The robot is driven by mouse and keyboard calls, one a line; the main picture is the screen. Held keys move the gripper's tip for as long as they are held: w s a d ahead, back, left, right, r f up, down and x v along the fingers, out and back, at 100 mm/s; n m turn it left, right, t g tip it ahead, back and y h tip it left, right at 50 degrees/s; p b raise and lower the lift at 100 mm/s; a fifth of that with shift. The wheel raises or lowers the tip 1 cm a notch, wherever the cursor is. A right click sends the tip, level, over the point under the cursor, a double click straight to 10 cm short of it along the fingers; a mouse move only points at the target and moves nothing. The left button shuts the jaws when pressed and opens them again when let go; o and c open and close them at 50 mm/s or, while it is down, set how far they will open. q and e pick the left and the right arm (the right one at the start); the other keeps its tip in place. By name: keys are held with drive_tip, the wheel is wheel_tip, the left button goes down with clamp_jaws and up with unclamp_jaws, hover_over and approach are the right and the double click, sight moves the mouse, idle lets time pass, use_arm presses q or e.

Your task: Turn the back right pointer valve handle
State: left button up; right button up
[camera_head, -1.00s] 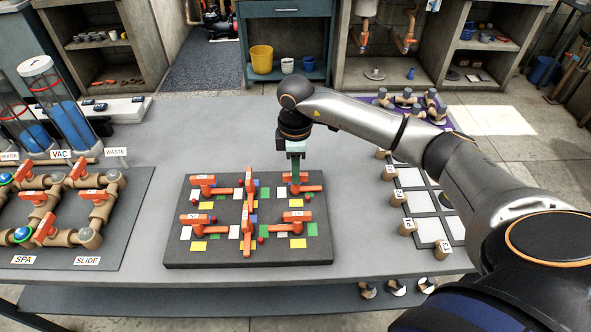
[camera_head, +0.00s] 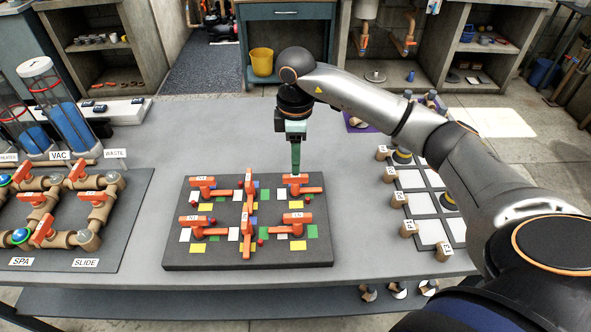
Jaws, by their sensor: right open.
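The dark board (camera_head: 240,262) in the middle of the table carries several orange pointer valve handles. The back right pointer valve handle (camera_head: 306,189) has its long arm pointing right, with a round red dot beside its end. My right gripper (camera_head: 295,172) points straight down, with its fingertips at the top of this handle's hub. Its fingers line up in this view, so the gap between them is hidden, and I cannot tell if they touch the handle. My left gripper is out of view.
Other orange handles, such as the front right one (camera_head: 291,219) and the back middle one (camera_head: 249,185), stand close by. A pipe panel (camera_head: 62,212) lies at the left. A white-squared tray (camera_head: 424,204) lies at the right, under my right arm. The table between is clear.

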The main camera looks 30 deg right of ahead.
wheel_tip(320, 180, up, 7)
drive_tip(key=shift+r, duration=0.15)
idle(0.6)
